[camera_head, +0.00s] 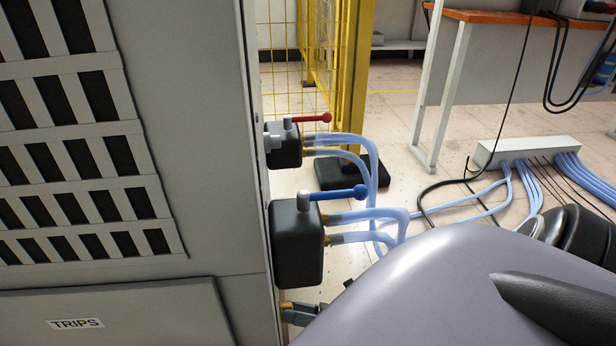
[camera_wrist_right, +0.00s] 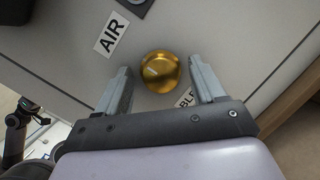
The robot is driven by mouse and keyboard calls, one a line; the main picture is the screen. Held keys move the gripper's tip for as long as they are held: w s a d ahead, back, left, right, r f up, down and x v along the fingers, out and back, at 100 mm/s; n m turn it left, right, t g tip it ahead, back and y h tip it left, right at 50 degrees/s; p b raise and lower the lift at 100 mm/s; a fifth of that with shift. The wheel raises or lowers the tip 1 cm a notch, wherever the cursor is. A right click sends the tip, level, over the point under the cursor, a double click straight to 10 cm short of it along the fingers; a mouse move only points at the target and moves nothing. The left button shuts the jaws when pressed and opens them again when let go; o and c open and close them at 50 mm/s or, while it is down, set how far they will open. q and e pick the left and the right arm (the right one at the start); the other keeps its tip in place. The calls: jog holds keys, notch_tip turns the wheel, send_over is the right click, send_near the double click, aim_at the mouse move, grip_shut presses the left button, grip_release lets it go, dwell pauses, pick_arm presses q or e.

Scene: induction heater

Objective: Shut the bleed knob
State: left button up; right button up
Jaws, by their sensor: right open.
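The bleed knob (camera_wrist_right: 160,72) is a round brass-coloured knob on a pale grey panel in the right wrist view. A partly hidden label next to it shows the letters "BL". My right gripper (camera_wrist_right: 158,67) is open, with one finger on either side of the knob in the picture. I see gaps between the fingers and the knob, and I cannot tell how far the tips are from the panel. In the head view the right gripper (camera_head: 294,311) shows small at the cabinet's edge, largely hidden by my arm. My left gripper is not in view.
An "AIR" label (camera_wrist_right: 111,34) is on the panel. Above the gripper, a red-handled valve (camera_head: 285,143) and a blue-handled valve (camera_head: 298,240) with pale blue hoses (camera_head: 375,215) stick out from the cabinet (camera_head: 190,260). A hose manifold (camera_head: 525,150) lies on the floor.

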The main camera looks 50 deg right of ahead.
jog(key=shift+s+m, duration=0.1)
jog(key=shift+m, duration=0.3)
